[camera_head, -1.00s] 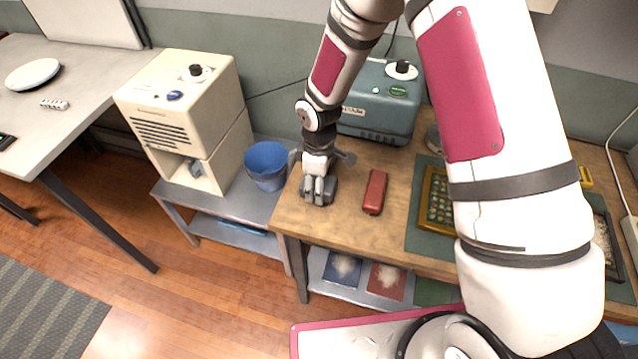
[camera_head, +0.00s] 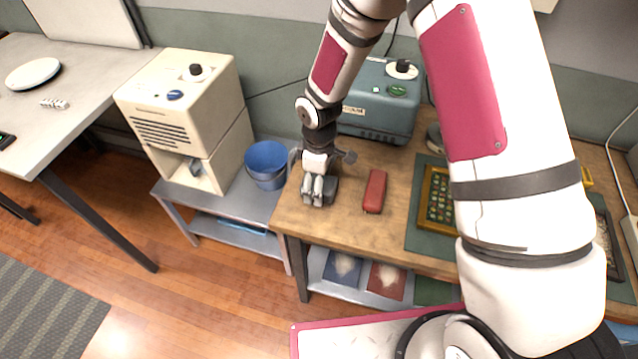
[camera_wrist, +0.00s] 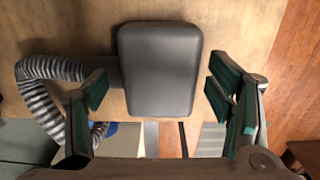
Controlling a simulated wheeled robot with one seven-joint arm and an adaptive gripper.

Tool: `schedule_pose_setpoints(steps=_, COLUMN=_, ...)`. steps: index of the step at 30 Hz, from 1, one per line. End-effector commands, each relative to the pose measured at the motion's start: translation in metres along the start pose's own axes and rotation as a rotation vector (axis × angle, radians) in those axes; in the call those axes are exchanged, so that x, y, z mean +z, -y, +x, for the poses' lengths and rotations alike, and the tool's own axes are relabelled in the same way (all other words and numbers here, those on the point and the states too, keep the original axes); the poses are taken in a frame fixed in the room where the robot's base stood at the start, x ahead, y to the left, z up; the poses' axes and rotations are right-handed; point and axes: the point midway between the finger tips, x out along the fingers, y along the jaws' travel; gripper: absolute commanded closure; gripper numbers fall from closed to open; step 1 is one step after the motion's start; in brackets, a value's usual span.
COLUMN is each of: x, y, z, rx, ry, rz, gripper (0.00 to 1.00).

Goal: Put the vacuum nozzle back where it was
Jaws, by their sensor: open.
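The vacuum nozzle is a dark grey rounded block (camera_wrist: 160,70) lying on the wooden table. It also shows in the head view (camera_head: 331,189), partly hidden behind my fingers near the table's left edge. A ribbed grey hose (camera_wrist: 42,95) runs beside it at left in the wrist view. My gripper (camera_wrist: 158,97) is open, with green-padded fingers on either side of the nozzle and gaps between. In the head view my gripper (camera_head: 318,188) points down over the nozzle. I cannot tell its exact height.
A teal machine (camera_head: 375,110) stands at the back of the wooden table. A red box (camera_head: 375,191) lies right of my gripper. A blue bucket (camera_head: 266,158) and a cream machine (camera_head: 180,105) stand on the low grey bench at left. Bare wood lies in front of the red box.

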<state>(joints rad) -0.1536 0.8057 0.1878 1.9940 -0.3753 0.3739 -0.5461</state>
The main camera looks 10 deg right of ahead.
Motion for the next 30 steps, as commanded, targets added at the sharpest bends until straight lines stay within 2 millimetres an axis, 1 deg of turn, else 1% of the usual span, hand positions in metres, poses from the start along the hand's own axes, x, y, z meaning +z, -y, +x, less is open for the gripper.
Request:
schedule_pose_setpoints(steps=9, x=0.000, y=-0.002, z=-0.063, rx=0.005, ry=-0.003, rz=0.001, gripper=0.26)
schedule_pose_setpoints(steps=15, x=0.000, y=-0.001, z=-0.096, rx=0.003, ry=-0.001, rz=0.001, gripper=0.26)
schedule_pose_setpoints(steps=18, x=0.000, y=-0.001, z=-0.106, rx=0.002, ry=-0.001, rz=0.001, gripper=0.26)
schedule_pose_setpoints(steps=21, x=0.000, y=0.000, z=-0.112, rx=0.000, ry=0.001, rz=0.001, gripper=0.26)
schedule_pose_setpoints(steps=27, x=0.001, y=0.000, z=-0.115, rx=0.003, ry=0.001, rz=0.003, gripper=0.26)
schedule_pose_setpoints(steps=29, x=0.004, y=-0.001, z=-0.121, rx=0.011, ry=0.001, rz=0.016, gripper=0.26)
schedule_pose_setpoints(steps=30, x=0.007, y=-0.002, z=-0.128, rx=0.020, ry=0.001, rz=0.031, gripper=0.26)
